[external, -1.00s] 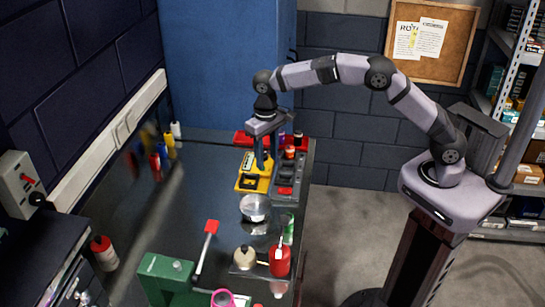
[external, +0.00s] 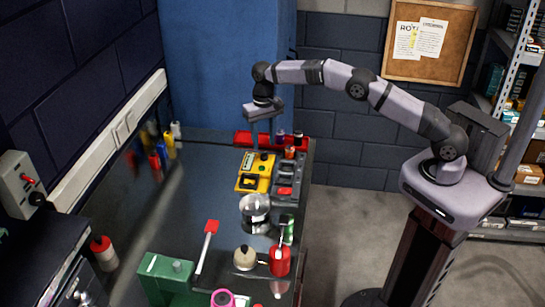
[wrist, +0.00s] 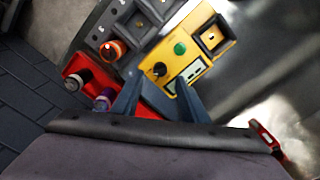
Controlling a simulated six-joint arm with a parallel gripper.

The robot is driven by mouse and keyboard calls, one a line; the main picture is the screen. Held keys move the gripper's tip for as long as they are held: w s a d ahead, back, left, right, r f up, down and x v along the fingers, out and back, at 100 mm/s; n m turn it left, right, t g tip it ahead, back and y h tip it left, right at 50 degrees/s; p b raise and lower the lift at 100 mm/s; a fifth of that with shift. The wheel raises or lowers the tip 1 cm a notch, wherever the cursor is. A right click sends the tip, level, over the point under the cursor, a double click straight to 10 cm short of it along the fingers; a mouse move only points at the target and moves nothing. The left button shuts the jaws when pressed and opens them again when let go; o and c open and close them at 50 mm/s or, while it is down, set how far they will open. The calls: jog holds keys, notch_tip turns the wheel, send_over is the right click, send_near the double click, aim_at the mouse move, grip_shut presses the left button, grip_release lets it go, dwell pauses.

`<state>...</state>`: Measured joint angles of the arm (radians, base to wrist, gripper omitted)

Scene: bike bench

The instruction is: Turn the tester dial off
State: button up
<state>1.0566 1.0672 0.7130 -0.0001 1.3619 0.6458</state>
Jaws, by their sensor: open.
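The yellow tester (external: 254,172) lies on the bench top below and in front of my gripper (external: 262,143). In the wrist view the tester (wrist: 190,62) has a black dial (wrist: 160,69), a round green part (wrist: 180,48), a pale panel with dark slots and a square dark recess. My gripper (wrist: 158,92) is open and empty, its two dark blue fingers apart. In the wrist view the dial lies just beyond the fingertips, and they appear clear of it. The dial's exact setting is too small to read.
A grey tray (wrist: 125,25) with an orange-topped item (wrist: 112,50) adjoins the tester. A red tray (wrist: 78,68) is behind. A glass jar (external: 255,208), red bottle (external: 279,260) and red-headed hammer (external: 208,243) stand or lie nearer.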

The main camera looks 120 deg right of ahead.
aim_at(264, 153)
jog(key=shift+f+p, duration=0.9)
jog(key=shift+f, duration=1.55)
grip_shut()
